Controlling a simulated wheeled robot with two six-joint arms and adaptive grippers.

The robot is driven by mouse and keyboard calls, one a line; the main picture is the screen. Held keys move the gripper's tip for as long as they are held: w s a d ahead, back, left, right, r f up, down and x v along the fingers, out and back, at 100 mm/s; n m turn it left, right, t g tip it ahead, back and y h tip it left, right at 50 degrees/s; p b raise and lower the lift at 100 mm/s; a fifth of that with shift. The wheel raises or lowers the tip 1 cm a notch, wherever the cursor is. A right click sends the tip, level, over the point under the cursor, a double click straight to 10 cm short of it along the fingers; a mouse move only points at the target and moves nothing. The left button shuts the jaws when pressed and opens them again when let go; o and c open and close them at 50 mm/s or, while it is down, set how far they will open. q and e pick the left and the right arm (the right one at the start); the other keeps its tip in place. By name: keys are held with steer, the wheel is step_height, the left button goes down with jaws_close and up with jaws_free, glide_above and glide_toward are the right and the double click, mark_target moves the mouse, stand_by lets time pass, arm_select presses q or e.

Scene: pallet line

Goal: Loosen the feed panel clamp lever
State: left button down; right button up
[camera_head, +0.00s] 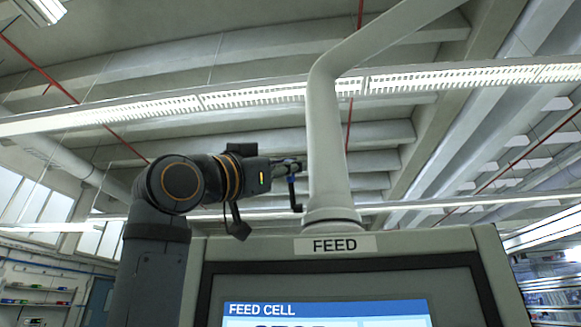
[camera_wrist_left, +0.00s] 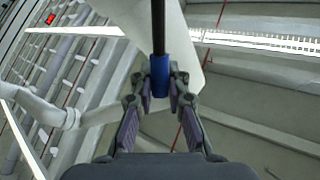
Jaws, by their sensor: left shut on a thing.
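The feed panel clamp lever (camera_head: 292,188) shows in the head view as a small dark bar with a blue part, beside the pale support post above the FEED panel. In the left wrist view the lever (camera_wrist_left: 160,72) is a black rod ending in a blue grip. My left gripper (camera_head: 291,166) reaches in from the left and is shut on the lever. In the left wrist view the fingers of my left gripper (camera_wrist_left: 160,88) press on both sides of the blue grip. The clamp body is not clearly visible. My right gripper is not in view.
The feed panel (camera_head: 460,240) fills the lower middle, with a FEED label (camera_head: 335,245) and a lit screen (camera_head: 325,309). The pale post (camera_head: 325,150) rises close to the right of my left gripper and bends up to the right. Shelves (camera_head: 38,300) stand far left.

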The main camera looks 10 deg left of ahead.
arm_select(q)
steer(key=shift+w+f, duration=0.1)
steer(key=c, duration=1.3)
jaws_free()
steer(key=v, duration=1.2)
steer(key=shift+d, duration=0.1)
